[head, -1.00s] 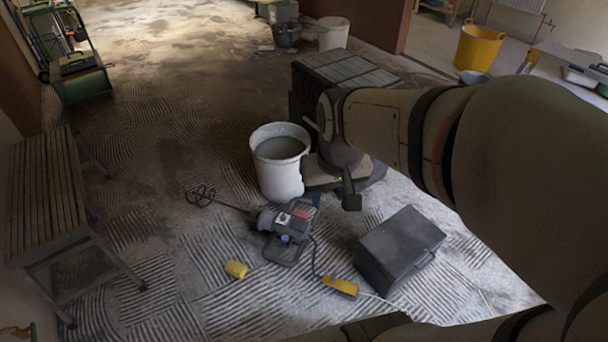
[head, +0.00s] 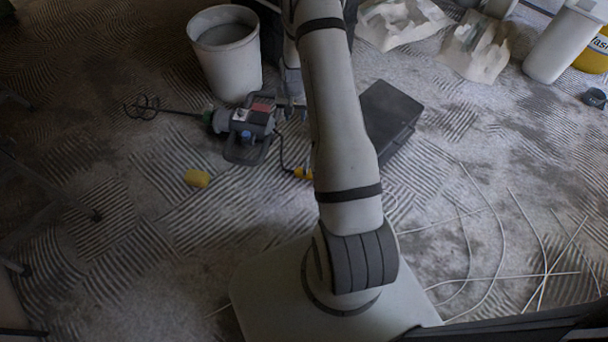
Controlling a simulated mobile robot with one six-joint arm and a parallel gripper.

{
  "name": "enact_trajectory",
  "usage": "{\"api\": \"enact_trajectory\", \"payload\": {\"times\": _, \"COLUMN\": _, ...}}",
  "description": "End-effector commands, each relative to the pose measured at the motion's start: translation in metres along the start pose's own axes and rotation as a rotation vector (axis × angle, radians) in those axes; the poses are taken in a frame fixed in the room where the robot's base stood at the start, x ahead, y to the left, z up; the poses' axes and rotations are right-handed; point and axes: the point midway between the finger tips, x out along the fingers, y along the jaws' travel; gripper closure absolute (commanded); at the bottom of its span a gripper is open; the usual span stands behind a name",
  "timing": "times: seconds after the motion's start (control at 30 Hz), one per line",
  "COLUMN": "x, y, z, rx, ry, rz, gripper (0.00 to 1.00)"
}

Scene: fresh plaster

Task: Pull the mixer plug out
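The grey mixer (head: 246,124) lies on the ridged floor at left of centre, its whisk (head: 143,107) pointing left. Its dark cord (head: 281,150) runs down to a yellow connector (head: 302,173). The connector's right part is hidden behind my arm, so I cannot see how plug and socket sit together. A separate yellow piece (head: 197,178) lies on the floor to the left.
A white bucket (head: 226,58) of grey material stands behind the mixer. A dark box (head: 390,118) stands right of my arm. Pale cables (head: 466,243) lie looped on the floor at right. Crumpled sacks (head: 477,46) and a white tub (head: 561,42) stand at the back right.

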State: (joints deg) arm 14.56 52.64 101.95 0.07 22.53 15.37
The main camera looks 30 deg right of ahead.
Motion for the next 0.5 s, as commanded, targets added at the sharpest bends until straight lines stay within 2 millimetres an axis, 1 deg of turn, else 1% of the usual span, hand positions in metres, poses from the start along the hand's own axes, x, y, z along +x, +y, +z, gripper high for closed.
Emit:
{"api": "enact_trajectory", "payload": {"times": 0.03, "x": 0.056, "y": 0.008, "z": 0.002, "rx": 0.025, "ry": -0.016, "rz": 0.005, "gripper": 0.64}}
{"api": "enact_trajectory", "payload": {"times": 0.07, "x": 0.078, "y": 0.011, "z": 0.002, "rx": 0.038, "ry": -0.02, "rz": 0.007, "gripper": 0.64}}
{"api": "enact_trajectory", "payload": {"times": 0.1, "x": 0.106, "y": 0.016, "z": 0.004, "rx": 0.056, "ry": -0.026, "rz": 0.009, "gripper": 0.64}}
{"api": "enact_trajectory", "payload": {"times": 0.2, "x": 0.164, "y": 0.027, "z": 0.008, "rx": 0.093, "ry": -0.035, "rz": 0.012, "gripper": 0.64}}
{"api": "enact_trajectory", "payload": {"times": 0.3, "x": 0.206, "y": 0.035, "z": 0.014, "rx": 0.12, "ry": -0.042, "rz": 0.015, "gripper": 0.64}}
{"api": "enact_trajectory", "payload": {"times": 0.4, "x": 0.23, "y": 0.04, "z": 0.018, "rx": 0.138, "ry": -0.045, "rz": 0.017, "gripper": 0.64}}
{"api": "enact_trajectory", "payload": {"times": 0.5, "x": 0.243, "y": 0.042, "z": 0.02, "rx": 0.146, "ry": -0.047, "rz": 0.017, "gripper": 0.64}}
